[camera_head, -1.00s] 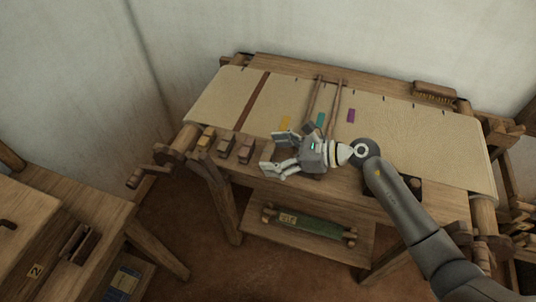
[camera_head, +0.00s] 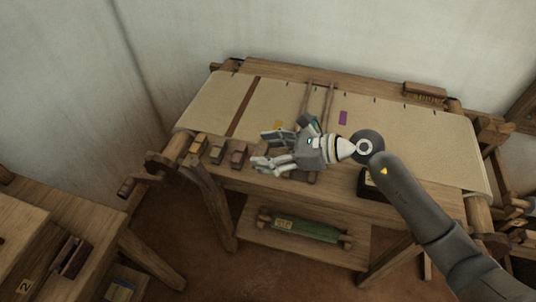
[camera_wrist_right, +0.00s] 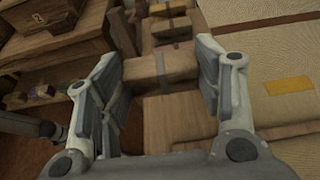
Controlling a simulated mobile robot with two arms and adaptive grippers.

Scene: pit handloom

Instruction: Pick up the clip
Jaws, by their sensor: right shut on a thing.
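Three small wooden clips stand in a row on the front beam of the loom: a yellowish one (camera_head: 198,145), a brown one (camera_head: 217,150) and a darker, reddish one (camera_head: 238,155) at the right end. My right gripper (camera_head: 259,150) is at the reddish clip, reaching in from the right. In the right wrist view the fingers of the right gripper (camera_wrist_right: 162,62) are shut on the nearest wooden clip (camera_wrist_right: 160,68), one finger on each side. The other clips (camera_wrist_right: 170,27) sit just beyond it. My left gripper is out of view.
Cream cloth (camera_head: 420,145) covers the loom top, with a purple patch (camera_head: 343,118) and two wooden sticks (camera_head: 328,100). A brush (camera_head: 425,93) lies at the back right. A green roll (camera_head: 305,228) is on the lower shelf. A wooden bench (camera_head: 50,225) stands at left.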

